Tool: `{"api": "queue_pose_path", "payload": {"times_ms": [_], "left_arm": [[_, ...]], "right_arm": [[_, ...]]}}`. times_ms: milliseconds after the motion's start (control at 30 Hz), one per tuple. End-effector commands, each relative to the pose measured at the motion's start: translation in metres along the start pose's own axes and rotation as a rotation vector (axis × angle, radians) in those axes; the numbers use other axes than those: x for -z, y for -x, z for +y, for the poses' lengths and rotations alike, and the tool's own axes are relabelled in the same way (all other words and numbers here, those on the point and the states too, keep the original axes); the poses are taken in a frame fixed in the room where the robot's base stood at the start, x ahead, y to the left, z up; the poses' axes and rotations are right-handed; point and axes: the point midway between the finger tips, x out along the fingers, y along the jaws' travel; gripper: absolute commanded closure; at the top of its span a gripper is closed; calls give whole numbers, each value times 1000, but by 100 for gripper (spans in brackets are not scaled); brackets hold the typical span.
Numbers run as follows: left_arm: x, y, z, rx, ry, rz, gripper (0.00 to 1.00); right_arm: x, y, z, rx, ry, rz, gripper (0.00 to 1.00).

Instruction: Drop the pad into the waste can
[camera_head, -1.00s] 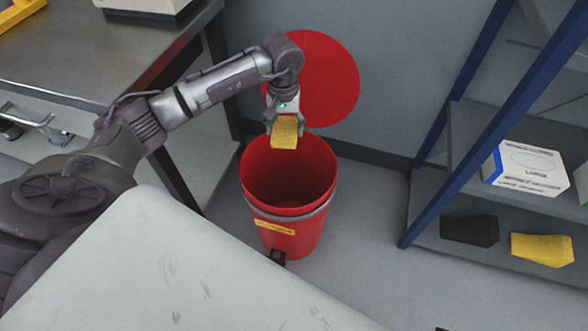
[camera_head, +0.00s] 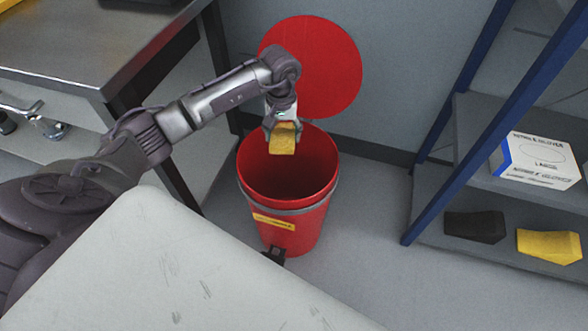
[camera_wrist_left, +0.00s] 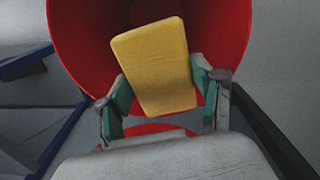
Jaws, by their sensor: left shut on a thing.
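The yellow pad (camera_head: 283,138) is held in my left gripper (camera_head: 283,128), over the mouth of the red waste can (camera_head: 290,232). In the left wrist view the pad (camera_wrist_left: 155,62) sits tilted between the two green-lined fingers of my left gripper (camera_wrist_left: 160,92), with the red can's inside wall (camera_wrist_left: 85,45) behind it. The can is open, and its round red lid (camera_head: 315,65) stands up behind it. Part of the can's far rim is hidden by the gripper and pad. My right gripper is not in view.
A steel table (camera_head: 95,75) stands at the left. A blue-framed shelf (camera_head: 440,225) at the right holds a glove box (camera_head: 540,163), a black block (camera_head: 474,227) and a yellow block (camera_head: 549,245). A pale surface (camera_head: 150,260) fills the front.

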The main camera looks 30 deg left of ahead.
Motion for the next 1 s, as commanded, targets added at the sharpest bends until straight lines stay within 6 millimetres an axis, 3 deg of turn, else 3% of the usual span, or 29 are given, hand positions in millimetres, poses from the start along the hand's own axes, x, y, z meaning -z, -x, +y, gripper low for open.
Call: {"api": "queue_pose_path", "payload": {"times_ms": [367, 400, 533, 867, 1000], "left_arm": [[0, -4, 0, 0, 0, 1, 61], [0, -4, 0, 0, 0, 1, 27], [0, -4, 0, 0, 1, 0, 5], [0, -3, 0, 0, 1, 1, 4], [2, 8, 0, -2, 1, 4, 4]], "right_arm": [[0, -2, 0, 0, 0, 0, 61], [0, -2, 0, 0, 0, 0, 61], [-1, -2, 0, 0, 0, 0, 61], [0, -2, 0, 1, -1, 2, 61], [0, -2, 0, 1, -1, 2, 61]]}}
